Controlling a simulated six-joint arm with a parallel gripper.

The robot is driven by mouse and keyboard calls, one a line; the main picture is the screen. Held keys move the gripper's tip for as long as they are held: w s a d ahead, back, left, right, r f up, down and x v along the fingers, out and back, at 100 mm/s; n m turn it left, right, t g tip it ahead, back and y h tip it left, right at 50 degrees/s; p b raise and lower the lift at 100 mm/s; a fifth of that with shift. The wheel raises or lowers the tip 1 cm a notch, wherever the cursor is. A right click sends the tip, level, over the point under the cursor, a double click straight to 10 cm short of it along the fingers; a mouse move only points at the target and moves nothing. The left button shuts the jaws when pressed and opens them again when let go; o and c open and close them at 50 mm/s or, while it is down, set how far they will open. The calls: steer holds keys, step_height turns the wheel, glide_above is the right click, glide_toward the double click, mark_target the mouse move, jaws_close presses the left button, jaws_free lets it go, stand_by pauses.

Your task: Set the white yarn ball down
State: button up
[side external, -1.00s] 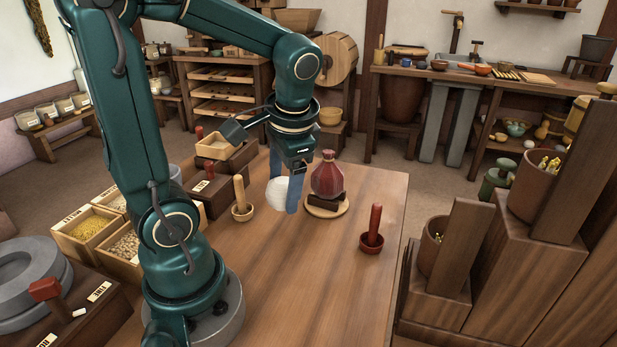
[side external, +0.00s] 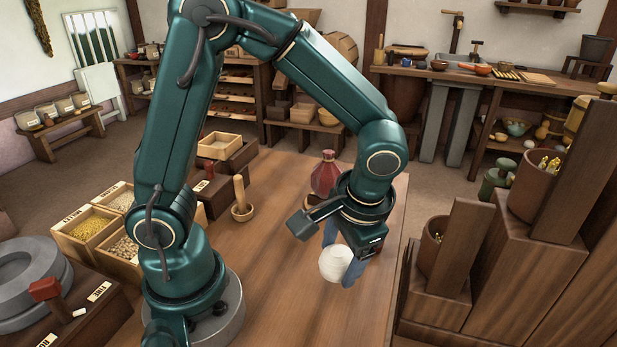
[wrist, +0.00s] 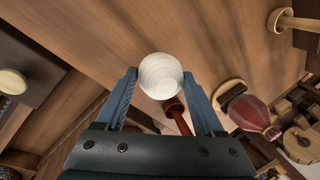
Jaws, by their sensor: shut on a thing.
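The white yarn ball (side external: 334,264) is between the blue fingers of my gripper (side external: 340,260), over the front right part of the wooden table (side external: 285,290). In the wrist view the ball (wrist: 161,76) sits between the two fingertips of my gripper (wrist: 160,79), which is shut on it. I cannot tell for sure whether there is a gap between the ball and the table.
A red sack (side external: 323,176) stands behind my gripper. A red pestle (wrist: 178,115) shows close to the ball in the wrist view; the side view hides it. A wooden pestle in a small bowl (side external: 241,212) stands left. The front middle of the table is clear.

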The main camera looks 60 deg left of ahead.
steer(key=shift+f, duration=1.95)
steer(key=shift+f, duration=0.1)
steer(key=o, duration=1.3)
steer(key=shift+o, duration=0.2)
steer(key=v, duration=1.2)
steer(key=t+h, duration=0.3)
steer(key=t, duration=0.1)
glide_toward(338, 274)
step_height(338, 274, up, 2)
steer(key=a, duration=0.3)
steer(key=shift+s+a+t, duration=0.15)
steer(key=shift+s+t, duration=0.45)
steer(key=shift+t, duration=0.2)
